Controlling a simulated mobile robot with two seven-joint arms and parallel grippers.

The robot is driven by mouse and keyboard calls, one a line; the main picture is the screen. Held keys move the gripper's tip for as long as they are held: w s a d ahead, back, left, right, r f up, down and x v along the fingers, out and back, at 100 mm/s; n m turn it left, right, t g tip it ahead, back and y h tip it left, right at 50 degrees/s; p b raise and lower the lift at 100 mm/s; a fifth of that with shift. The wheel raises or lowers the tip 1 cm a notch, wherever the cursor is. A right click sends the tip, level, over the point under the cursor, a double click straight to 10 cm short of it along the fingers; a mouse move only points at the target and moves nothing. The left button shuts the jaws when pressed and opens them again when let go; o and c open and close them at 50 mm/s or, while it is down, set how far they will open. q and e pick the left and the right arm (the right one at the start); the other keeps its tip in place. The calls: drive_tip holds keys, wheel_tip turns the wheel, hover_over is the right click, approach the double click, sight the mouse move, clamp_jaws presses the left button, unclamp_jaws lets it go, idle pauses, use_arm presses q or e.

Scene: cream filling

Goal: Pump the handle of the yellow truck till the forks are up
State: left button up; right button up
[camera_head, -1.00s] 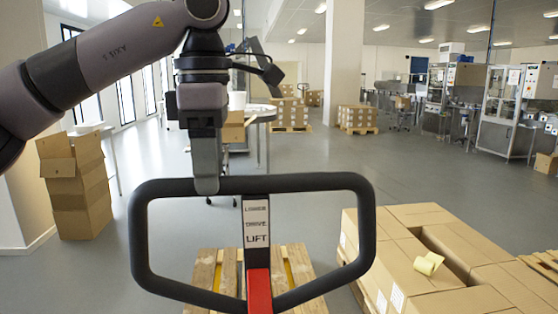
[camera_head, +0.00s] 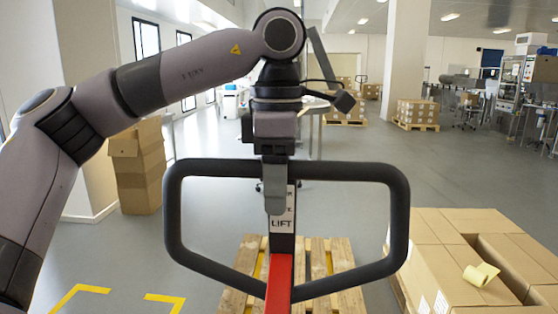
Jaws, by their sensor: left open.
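The truck's black loop handle (camera_head: 400,222) stands in the middle of the head view, with a red stem (camera_head: 279,280) below it. A white label (camera_head: 283,222) on the stem reads LIFT; its upper words are partly covered. My left gripper (camera_head: 275,202) is open at the middle of the handle's top bar, its finger pointing down across the bar in front of the label. I cannot tell whether it touches the bar. Yellow strips, possibly the forks (camera_head: 328,262), show between the slats of the wooden pallet (camera_head: 343,252). Fork height cannot be told. My right gripper is not in view.
Cardboard boxes (camera_head: 425,262) fill the lower right, with a tape roll (camera_head: 481,274) on top. A stack of boxes (camera_head: 138,168) stands at the left by a pillar. Yellow floor marks (camera_head: 80,290) lie at lower left.

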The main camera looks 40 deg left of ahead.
use_arm(q)
drive_tip(key=shift+f, duration=0.95)
clamp_jaws()
idle(0.7)
idle(0.4)
drive_tip(key=shift+r, duration=0.1)
idle(1.2)
